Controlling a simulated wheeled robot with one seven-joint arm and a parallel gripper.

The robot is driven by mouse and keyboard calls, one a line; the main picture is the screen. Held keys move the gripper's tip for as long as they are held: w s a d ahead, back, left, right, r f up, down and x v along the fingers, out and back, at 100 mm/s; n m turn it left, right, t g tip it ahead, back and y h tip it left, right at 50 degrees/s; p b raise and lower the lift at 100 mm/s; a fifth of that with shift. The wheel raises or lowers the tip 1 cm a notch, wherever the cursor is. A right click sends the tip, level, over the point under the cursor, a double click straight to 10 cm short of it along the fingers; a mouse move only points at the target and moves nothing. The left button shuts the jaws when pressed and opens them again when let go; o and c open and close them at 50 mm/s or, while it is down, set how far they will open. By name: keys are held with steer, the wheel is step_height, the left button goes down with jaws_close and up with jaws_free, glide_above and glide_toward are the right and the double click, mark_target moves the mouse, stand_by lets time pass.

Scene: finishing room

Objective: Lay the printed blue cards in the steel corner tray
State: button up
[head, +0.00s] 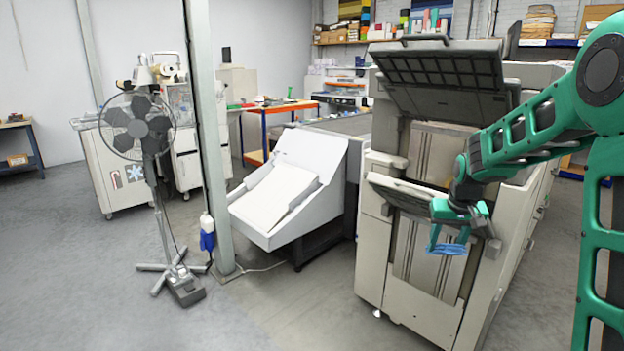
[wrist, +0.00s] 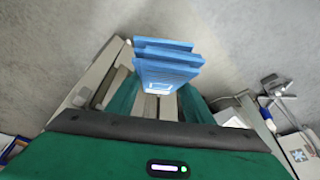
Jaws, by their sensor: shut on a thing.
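My gripper (head: 449,240) hangs in front of the big grey machine at the right of the head view, pointing down. It is shut on a small stack of printed blue cards (head: 445,250). In the wrist view the blue cards (wrist: 168,68) sit between the green fingers (wrist: 160,95), slightly fanned, with a pale mark on the front face. The cards are held in the air, with grey floor behind them in the wrist view. I cannot make out a steel corner tray in either view.
The grey machine (head: 455,95) has raised panels close behind my gripper. A white sloping bin (head: 318,150) with white sheets stands left of it. A post (head: 206,120) and a pedestal fan (head: 150,140) stand further left. The floor at front left is clear.

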steer(key=w+a+n, duration=0.2)
steer(key=w+a, duration=1)
steer(key=shift+w+f+n+y, duration=0.3)
steer(key=shift+f+n+y, duration=0.05)
steer(key=shift+n+y, duration=0.05)
steer(key=shift+s, duration=0.1)
steer(key=s+f, duration=1.8)
steer(key=f, duration=0.2)
steer(key=shift+s, duration=0.35)
